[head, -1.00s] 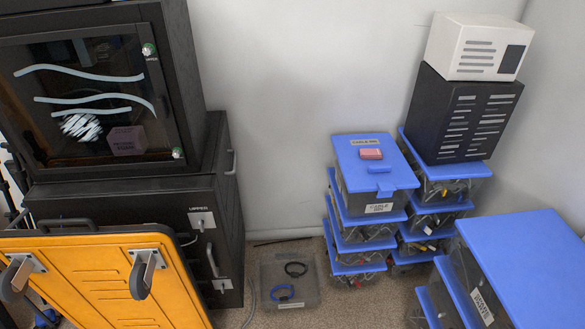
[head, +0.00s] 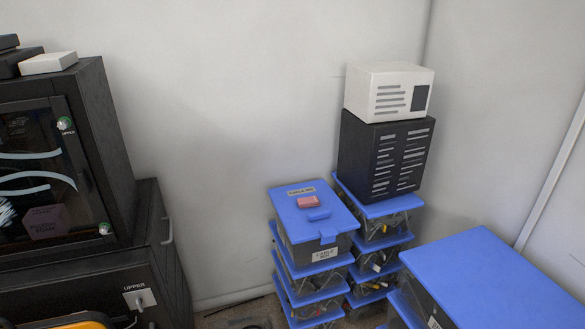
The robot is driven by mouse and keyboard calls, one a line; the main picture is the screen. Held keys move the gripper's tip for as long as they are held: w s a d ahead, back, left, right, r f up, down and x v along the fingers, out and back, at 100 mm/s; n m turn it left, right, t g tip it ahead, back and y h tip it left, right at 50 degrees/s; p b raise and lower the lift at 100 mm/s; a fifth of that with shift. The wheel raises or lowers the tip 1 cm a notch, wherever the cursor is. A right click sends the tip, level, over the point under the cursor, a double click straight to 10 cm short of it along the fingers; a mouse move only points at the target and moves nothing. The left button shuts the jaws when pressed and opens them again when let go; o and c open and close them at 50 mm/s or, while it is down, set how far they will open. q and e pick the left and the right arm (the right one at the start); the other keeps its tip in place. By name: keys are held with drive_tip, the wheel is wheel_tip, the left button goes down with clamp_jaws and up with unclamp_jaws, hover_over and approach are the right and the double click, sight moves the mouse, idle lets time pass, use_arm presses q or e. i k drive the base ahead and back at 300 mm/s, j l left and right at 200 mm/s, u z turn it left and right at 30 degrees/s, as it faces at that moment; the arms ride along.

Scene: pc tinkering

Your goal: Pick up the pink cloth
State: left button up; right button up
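A small pink block-like item (head: 308,202), likely the pink cloth, lies on the blue lid of the front stack of bins (head: 318,222). It sits just behind the lid's raised blue handle. Nothing covers it. Neither of my grippers shows in the head view.
A black slotted box (head: 386,155) with a white box (head: 388,92) on top stands on the stack behind. Another blue-lidded bin (head: 495,285) is at the lower right. A black cabinet (head: 85,275) fills the left. A narrow floor strip shows between cabinet and bins.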

sight(309, 202)
drive_tip(key=u, duration=1.45)
drive_tip(key=z, duration=1.75)
drive_tip(key=i+l+u, duration=0.1)
drive_tip(key=u, duration=0.25)
drive_tip(key=i+l+u, duration=0.2)
drive_tip(key=u, duration=0.15)
drive_tip(key=i+l+u, duration=0.2)
drive_tip(key=u, duration=0.15)
